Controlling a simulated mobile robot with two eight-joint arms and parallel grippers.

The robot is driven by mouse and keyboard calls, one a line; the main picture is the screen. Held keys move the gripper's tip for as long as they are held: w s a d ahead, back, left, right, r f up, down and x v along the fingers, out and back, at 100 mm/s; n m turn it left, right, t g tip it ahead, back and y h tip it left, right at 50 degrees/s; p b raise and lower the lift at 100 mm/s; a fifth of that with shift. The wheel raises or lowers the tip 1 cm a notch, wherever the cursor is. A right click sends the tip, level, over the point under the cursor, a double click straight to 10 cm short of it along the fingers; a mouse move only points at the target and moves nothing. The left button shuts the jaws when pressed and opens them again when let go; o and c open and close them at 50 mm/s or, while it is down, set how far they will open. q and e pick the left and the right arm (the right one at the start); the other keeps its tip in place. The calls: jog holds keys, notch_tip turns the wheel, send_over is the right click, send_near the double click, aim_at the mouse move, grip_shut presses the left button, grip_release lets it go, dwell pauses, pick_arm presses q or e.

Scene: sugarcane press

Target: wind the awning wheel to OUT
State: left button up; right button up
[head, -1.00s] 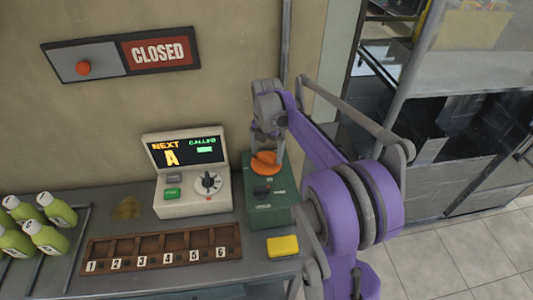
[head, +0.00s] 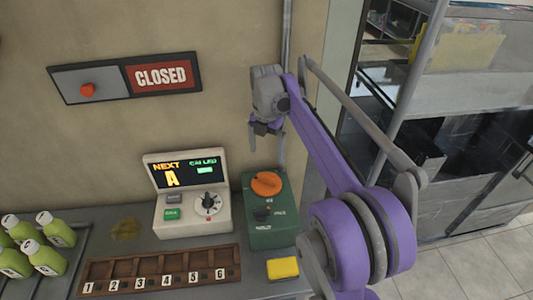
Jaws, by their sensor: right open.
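An orange round wheel (head: 267,184) sits on top of a green box (head: 272,236) at the right end of the counter. A small black lever (head: 262,214) is in front of the wheel, with white labels too small to read. My right gripper (head: 267,149) is open and empty, above and behind the wheel, fingers pointing down. It is apart from the wheel, and nothing covers the wheel's face. My left gripper is not in view.
A white console (head: 168,222) with a dial and screen stands left of the green box. A yellow sponge (head: 283,268) and a numbered wooden tray (head: 240,258) lie in front. Green bottles (head: 58,230) stand at far left. A CLOSED sign (head: 161,76) hangs on the wall.

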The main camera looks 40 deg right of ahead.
jog(key=s+a+f+m+t, duration=0.2)
jog(key=s+a+f+m, duration=0.2)
jog(key=s+a+m, duration=0.6)
jog(key=s+a+f+m+t, duration=0.2)
jog(key=s+a+f+m, duration=0.5)
jog(key=m, duration=0.5)
notch_tip(320, 180, up, 11)
jog(key=m+g+b, duration=0.1)
jog(key=m+g, duration=0.3)
jog(key=m, duration=1)
send_over(267, 176)
notch_tip(267, 176, down, 11)
jog(key=shift+a+r+b, duration=0.1)
jog(key=shift+b, duration=0.45)
